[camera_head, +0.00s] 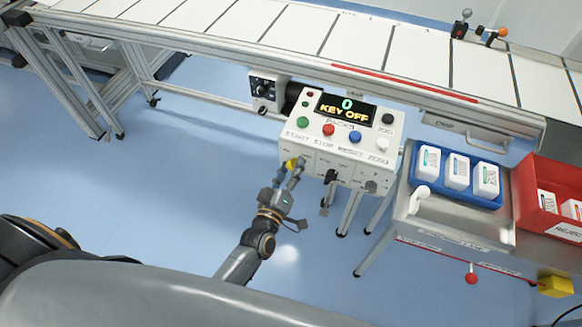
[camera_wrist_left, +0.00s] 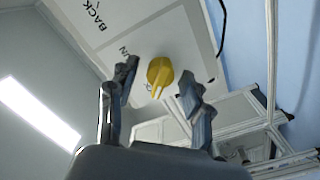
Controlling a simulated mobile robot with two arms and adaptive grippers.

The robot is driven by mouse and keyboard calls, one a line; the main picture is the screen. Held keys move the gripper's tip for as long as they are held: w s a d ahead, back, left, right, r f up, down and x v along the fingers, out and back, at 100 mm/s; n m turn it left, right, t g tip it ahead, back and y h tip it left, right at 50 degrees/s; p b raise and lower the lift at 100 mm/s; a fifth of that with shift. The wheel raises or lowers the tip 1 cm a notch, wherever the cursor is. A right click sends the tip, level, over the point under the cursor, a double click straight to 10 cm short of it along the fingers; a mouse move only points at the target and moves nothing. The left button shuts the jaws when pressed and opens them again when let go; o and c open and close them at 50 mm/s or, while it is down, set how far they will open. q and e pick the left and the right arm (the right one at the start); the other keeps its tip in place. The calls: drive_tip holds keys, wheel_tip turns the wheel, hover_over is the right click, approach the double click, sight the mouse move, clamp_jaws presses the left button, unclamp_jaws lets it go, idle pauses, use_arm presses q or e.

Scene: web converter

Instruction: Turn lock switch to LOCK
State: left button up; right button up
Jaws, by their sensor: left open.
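The control box (camera_head: 335,140) has a display reading "0 KEY OFF" and several coloured buttons on top. A yellow rotary knob (camera_head: 291,163) sits on the left of its front face. In the left wrist view, the yellow knob (camera_wrist_left: 160,74) is seen close up on a white panel with lettering such as "BACK" and part of "UN". My left gripper (camera_head: 292,176) is at the knob, and its open fingers (camera_wrist_left: 155,95) stand on either side of it, with gaps visible. A black switch (camera_head: 331,177) with a hanging tag is further right on the front face. My right gripper is not seen.
A conveyor (camera_head: 330,35) runs behind the box.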

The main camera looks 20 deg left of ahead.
use_arm(q)
drive_tip(key=s, duration=1.2)
drive_tip(key=shift+a, duration=0.2)
drive_tip(key=s+f+m+g, duration=0.3)
drive_tip(key=s+f+g, duration=0.1)
drive_tip(key=f, duration=0.7)
drive_tip(key=s+a+f+m+g, duration=0.1)
drive_tip(key=s+f+m+g, duration=0.1)
drive_tip(key=s+f+g, duration=0.2)
drive_tip(key=s+a+f+m+g, duration=0.1)
drive_tip(key=s+f+m+g, duration=0.2)
drive_tip(key=s+f, duration=0.6)
wheel_tip(320, 180, down, 9)
drive_tip(key=shift+s+a+f+m+g+h, duration=0.2)
drive_tip(key=shift+s+a+m+g+h, duration=0.1)
drive_tip(key=shift+g+h, duration=0.15)
drive_tip(key=s+a+f+m+g, duration=0.1)
drive_tip(key=s+f, duration=0.1)
drive_tip(key=s, duration=0.2)
drive_tip(key=s+a+f+m+g+y, duration=0.1)
drive_tip(key=s+a+f+g, duration=0.1)
drive_tip(key=s, duration=0.3)
drive_tip(key=s+a+f+g, duration=0.2)
drive_tip(key=s, duration=0.2)
drive_tip(key=shift+s+f+m+y, duration=0.2)
drive_tip(key=shift+s+m+y, duration=0.05)
drive_tip(key=shift+m, duration=0.15)
drive_tip(key=shift+c, duration=0.3)
